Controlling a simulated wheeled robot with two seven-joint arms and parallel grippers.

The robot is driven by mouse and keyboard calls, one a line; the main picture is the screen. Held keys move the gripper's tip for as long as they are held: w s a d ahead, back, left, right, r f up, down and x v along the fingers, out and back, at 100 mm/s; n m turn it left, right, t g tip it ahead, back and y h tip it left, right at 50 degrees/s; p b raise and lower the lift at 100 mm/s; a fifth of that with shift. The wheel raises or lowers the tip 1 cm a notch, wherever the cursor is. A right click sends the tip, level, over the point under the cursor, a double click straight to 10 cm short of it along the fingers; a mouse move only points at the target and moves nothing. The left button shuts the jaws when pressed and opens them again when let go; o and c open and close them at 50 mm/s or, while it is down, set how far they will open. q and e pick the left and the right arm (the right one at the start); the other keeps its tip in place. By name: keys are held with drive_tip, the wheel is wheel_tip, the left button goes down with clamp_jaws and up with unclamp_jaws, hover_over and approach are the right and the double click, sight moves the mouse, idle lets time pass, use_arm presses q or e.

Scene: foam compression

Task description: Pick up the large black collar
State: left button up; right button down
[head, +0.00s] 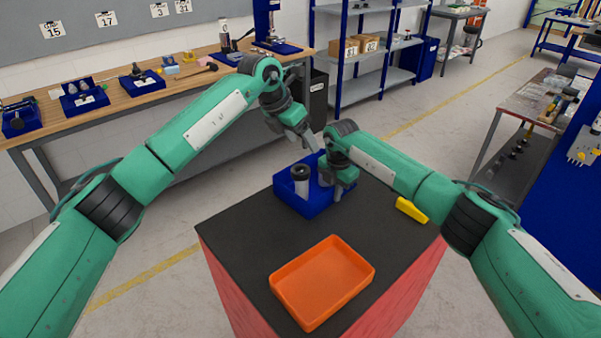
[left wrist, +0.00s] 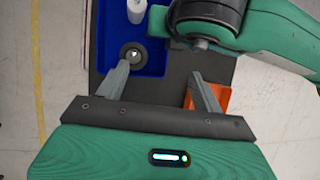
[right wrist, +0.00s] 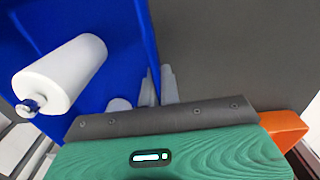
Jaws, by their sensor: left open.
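In the left wrist view the collar (left wrist: 133,54) lies just beyond the left fingertip, seen from above. My left gripper (head: 311,143) is open and empty, above and behind the bin; its spread fingers also show in the left wrist view (left wrist: 158,72). My right gripper (head: 337,192) is at the bin's right side. In the right wrist view its fingers (right wrist: 159,86) are close together, one on each side of the bin wall.
A second white cylinder (right wrist: 65,72) stands in the bin near my right gripper. An orange tray (head: 322,282) sits at the front of the black tabletop (head: 235,235). A yellow object (head: 411,210) lies at the right. The tabletop left of the orange tray is clear.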

use_arm(q)
drive_tip(key=a+y, duration=0.2)
approach(299, 166)
drive_tip(key=f, duration=0.1)
drive_tip(key=s+d+f, duration=0.1)
drive_tip(key=s+f, duration=0.1)
drive_tip(key=shift+d+f, duration=0.15)
drive_tip(key=shift+d, duration=0.25)
drive_tip(key=x, duration=0.5)
drive_tip(key=shift+w+a, duration=0.25)
drive_tip(key=shift+w, duration=0.15)
drive_tip(key=c, duration=1.1)
drive_tip(key=shift+c, duration=0.2)
wheel_tip(299, 166, up, 12)
drive_tip(key=shift+f, duration=4.85)
